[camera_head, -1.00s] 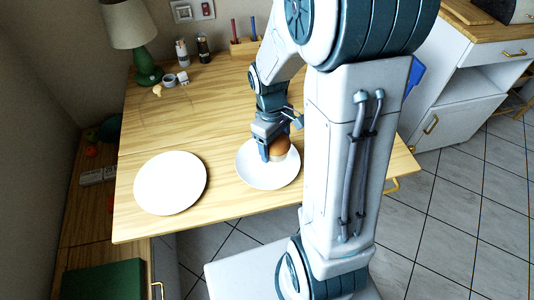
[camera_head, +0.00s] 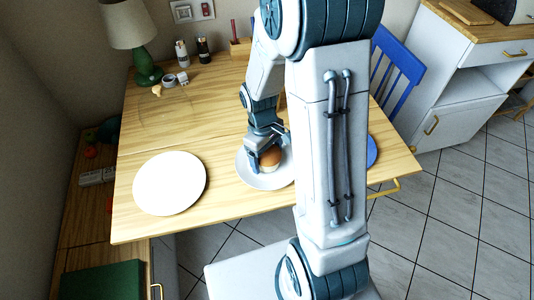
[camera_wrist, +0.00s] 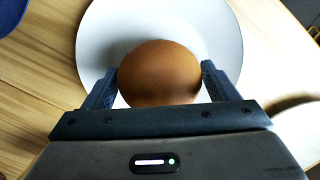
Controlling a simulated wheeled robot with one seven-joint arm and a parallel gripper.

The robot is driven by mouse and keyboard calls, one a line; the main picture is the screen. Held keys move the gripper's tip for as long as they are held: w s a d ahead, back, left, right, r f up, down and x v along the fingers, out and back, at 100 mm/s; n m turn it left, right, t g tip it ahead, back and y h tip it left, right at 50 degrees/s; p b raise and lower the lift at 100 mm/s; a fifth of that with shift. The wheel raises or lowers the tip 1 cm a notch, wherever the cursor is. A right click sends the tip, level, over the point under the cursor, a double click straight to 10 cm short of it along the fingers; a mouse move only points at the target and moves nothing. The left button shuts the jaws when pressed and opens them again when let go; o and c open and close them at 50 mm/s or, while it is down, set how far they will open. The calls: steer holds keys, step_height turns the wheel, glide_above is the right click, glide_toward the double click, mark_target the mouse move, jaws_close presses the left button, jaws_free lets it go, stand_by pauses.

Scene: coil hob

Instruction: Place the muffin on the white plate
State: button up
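The muffin (camera_head: 270,159), brown and rounded, is between the fingers of my gripper (camera_head: 262,158), low over or on a smaller pale plate (camera_head: 250,177); I cannot tell whether it touches it. In the wrist view the muffin (camera_wrist: 160,72) fills the space between the two fingertips of my gripper (camera_wrist: 160,80), which appear to press its sides. The small plate (camera_wrist: 105,35) shows behind it there. A larger, bright white plate (camera_head: 170,183) lies empty to the left on the wooden table.
My arm hides part of the table (camera_head: 200,110). A green lamp (camera_head: 147,70), a black shaker (camera_head: 203,50) and small cups stand at the back. A blue plate (camera_head: 372,150) and blue chair (camera_head: 398,75) are to the right. The table's middle left is clear.

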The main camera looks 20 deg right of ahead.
steer(key=shift+o, duration=0.6)
steer(key=shift+r, duration=0.1)
steer(key=shift+r, duration=0.25)
steer(key=r, duration=0.3)
steer(key=r+p, duration=0.1)
steer(key=r, duration=0.3)
steer(key=w+r, duration=0.1)
steer(key=r, duration=0.2)
steer(key=shift+w+a+r, duration=0.1)
steer(key=shift+a+r, duration=0.2)
steer(key=shift+r, duration=0.05)
steer(key=s+r+m+t, duration=0.3)
steer(key=s+r+m, duration=0.3)
steer(key=s, duration=0.6)
step_height(320, 180, up, 2)
steer(key=shift+a+m+t+y, duration=0.3)
steer(key=shift+a+t, duration=0.1)
steer(key=shift+a, duration=0.05)
